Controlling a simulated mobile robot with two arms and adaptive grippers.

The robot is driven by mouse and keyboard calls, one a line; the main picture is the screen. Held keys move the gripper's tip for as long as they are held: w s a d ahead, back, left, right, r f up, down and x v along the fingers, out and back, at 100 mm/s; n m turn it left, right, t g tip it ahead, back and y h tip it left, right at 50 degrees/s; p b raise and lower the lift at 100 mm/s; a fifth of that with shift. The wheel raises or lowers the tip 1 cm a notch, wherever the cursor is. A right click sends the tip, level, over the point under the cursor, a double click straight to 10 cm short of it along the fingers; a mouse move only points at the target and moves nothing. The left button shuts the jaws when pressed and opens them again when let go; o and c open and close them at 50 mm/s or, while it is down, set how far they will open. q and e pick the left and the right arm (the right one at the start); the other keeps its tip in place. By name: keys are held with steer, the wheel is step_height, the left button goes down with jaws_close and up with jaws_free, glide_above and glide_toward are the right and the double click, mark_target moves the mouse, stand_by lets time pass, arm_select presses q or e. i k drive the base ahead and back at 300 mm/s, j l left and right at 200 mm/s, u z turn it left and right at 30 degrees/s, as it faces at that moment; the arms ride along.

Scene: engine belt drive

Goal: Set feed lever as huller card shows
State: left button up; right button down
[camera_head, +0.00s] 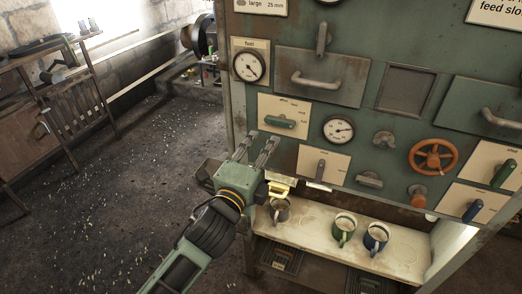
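The machine's green front panel (300,45) carries several levers on cream plates. A green-handled lever (280,121) lies nearly level on a plate with small, unreadable labels. A grey lever (321,171) stands nearly upright on a lower plate. At the right are a tilted green lever (503,173) and a tilted blue lever (473,211). I cannot read which is the feed lever. A card at the top right (498,10) reads "feed slo…" and is cut off. My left gripper (259,146) is open and empty, below and left of the green-handled lever. My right gripper is not in view.
An orange handwheel (433,157) and gauges (338,130) are on the panel. Open floor (125,170) lies left, before a wooden rack (75,125).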

mark_target(504, 171)
steer(key=z, duration=1.5)
steer(key=i+l+u, duration=0.1)
steer(key=l, duration=0.25)
steer(key=i+l+u, duration=0.1)
steer(key=l, duration=0.3)
steer(key=i+l, duration=0.25)
steer(key=l, duration=0.15)
steer(key=i+l+u, duration=0.15)
steer(key=l, duration=0.2)
